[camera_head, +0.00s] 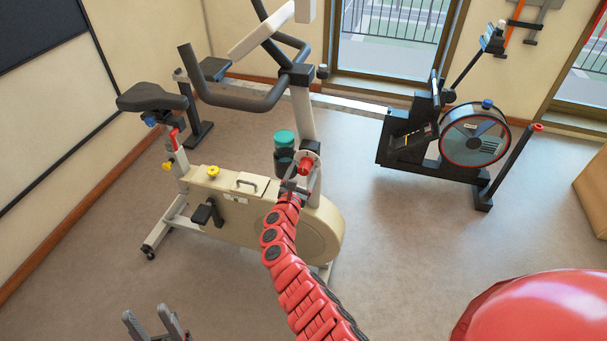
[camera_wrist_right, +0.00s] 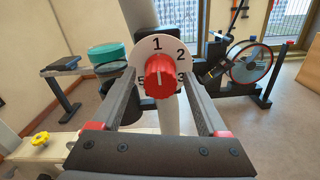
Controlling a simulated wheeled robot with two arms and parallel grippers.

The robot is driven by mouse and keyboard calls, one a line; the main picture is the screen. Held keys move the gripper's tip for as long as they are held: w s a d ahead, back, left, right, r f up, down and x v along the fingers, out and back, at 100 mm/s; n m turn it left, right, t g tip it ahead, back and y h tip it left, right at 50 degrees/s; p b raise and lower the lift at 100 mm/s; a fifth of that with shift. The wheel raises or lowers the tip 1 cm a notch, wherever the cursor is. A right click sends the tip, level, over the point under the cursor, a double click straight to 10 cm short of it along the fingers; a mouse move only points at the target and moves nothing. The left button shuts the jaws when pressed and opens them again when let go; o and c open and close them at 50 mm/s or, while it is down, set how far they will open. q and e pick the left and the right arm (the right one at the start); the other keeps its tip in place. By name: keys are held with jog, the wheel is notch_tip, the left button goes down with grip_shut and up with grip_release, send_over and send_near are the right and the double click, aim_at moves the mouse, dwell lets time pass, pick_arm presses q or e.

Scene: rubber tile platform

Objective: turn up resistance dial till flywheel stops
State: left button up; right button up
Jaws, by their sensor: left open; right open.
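The resistance dial is a red knob (camera_wrist_right: 159,77) on a round white face numbered 1, 2, 3 and 5 in the right wrist view. Its white pointer mark is near 1. In the head view the red knob (camera_head: 305,164) sits on the bike's front post. My right gripper (camera_wrist_right: 160,82) is open, its fingers on either side of the knob; contact cannot be told. The bike's cream front housing (camera_head: 322,232) is below; whether a flywheel turns there cannot be told. My left gripper (camera_head: 151,318) is open and empty at the bottom left of the head view.
The exercise bike (camera_head: 235,200) has a black saddle (camera_head: 152,97) and dark handlebars (camera_head: 240,100). A teal-lidded bottle (camera_head: 284,148) stands close beside the dial. A rowing machine (camera_head: 420,150) with a round fan wheel is behind to the right. Grey floor is clear between them.

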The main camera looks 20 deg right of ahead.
jog(key=shift+w+d, duration=0.1)
jog(key=shift+w, duration=0.1)
grip_shut()
dwell(0.4)
jog(key=shift+m, duration=0.3)
